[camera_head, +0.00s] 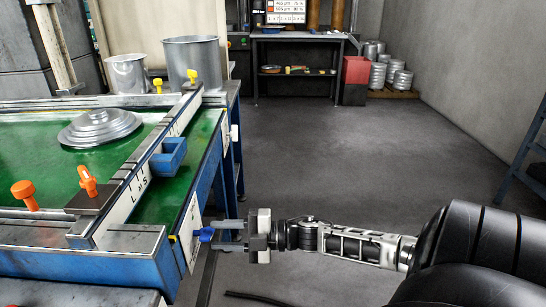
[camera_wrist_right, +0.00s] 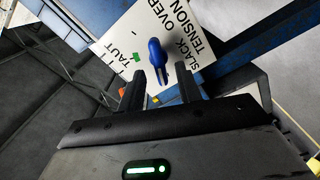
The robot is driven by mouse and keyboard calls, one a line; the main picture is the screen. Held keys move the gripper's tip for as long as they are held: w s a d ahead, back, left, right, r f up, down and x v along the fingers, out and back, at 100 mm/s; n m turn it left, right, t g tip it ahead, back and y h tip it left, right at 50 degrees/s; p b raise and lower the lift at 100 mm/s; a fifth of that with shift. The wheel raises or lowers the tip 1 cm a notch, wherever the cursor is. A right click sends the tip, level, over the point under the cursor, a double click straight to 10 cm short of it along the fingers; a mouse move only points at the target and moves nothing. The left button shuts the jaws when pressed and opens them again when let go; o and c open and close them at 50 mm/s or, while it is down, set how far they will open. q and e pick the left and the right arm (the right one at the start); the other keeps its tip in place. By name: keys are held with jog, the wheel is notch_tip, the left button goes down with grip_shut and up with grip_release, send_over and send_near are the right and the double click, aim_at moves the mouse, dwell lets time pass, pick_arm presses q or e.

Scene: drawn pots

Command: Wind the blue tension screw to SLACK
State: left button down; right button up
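The blue tension screw (camera_head: 206,234) sticks out from a white label plate (camera_head: 190,222) on the end of the green-topped table. In the right wrist view the screw (camera_wrist_right: 157,55) is a blue lever-like knob on the plate (camera_wrist_right: 120,38), which reads TAUT, SLACK, OVER and TENSION. A small green mark shows beside the knob on the TAUT side. My right gripper (camera_head: 228,234) is at the screw, its fingers (camera_wrist_right: 160,82) apart on either side of the knob's near end, with gaps visible. My left gripper is not in view.
The green-topped table (camera_head: 40,150) fills the left, with a stacked metal lid (camera_head: 100,128), orange knobs (camera_head: 25,195) and a blue box (camera_head: 169,158). Metal pots (camera_head: 193,62) stand behind. The floor (camera_head: 350,150) to the right is mostly clear; a dark cable lies near the front.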

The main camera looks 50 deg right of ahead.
jog(key=v, duration=1.2)
jog(key=shift+s+d, duration=0.15)
jog(key=shift+s, duration=0.1)
